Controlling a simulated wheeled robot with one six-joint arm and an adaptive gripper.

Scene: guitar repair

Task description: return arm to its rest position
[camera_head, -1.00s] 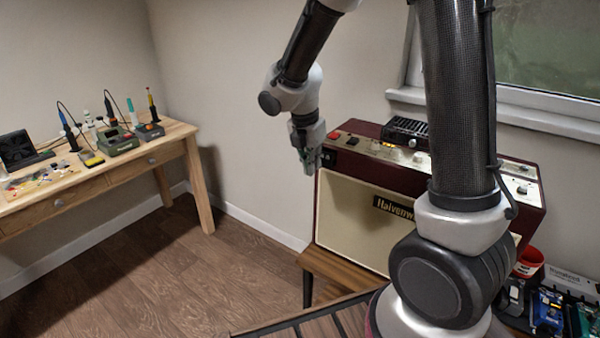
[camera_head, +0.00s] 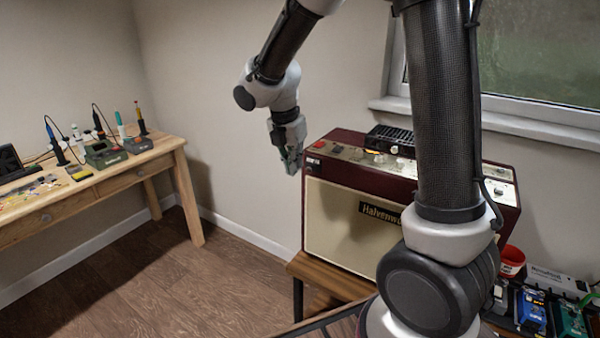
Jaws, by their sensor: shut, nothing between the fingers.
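My gripper (camera_head: 292,164) hangs from my arm in the upper middle of the head view, fingers pointing down. Its fingers are shut and hold nothing. It is beside the left top corner of the maroon amplifier (camera_head: 345,218); in the picture there is a small gap between them. My upper arm stands in front of the amplifier's right part and hides some of its front and its name plate (camera_head: 379,212).
The amplifier sits on a wooden stand (camera_head: 330,279). A wooden workbench (camera_head: 150,165) with soldering tools stands at the left wall. A red cup (camera_head: 512,262) and several small boxes are at the lower right. A window sill (camera_head: 530,120) is behind. Floor between bench and stand is clear.

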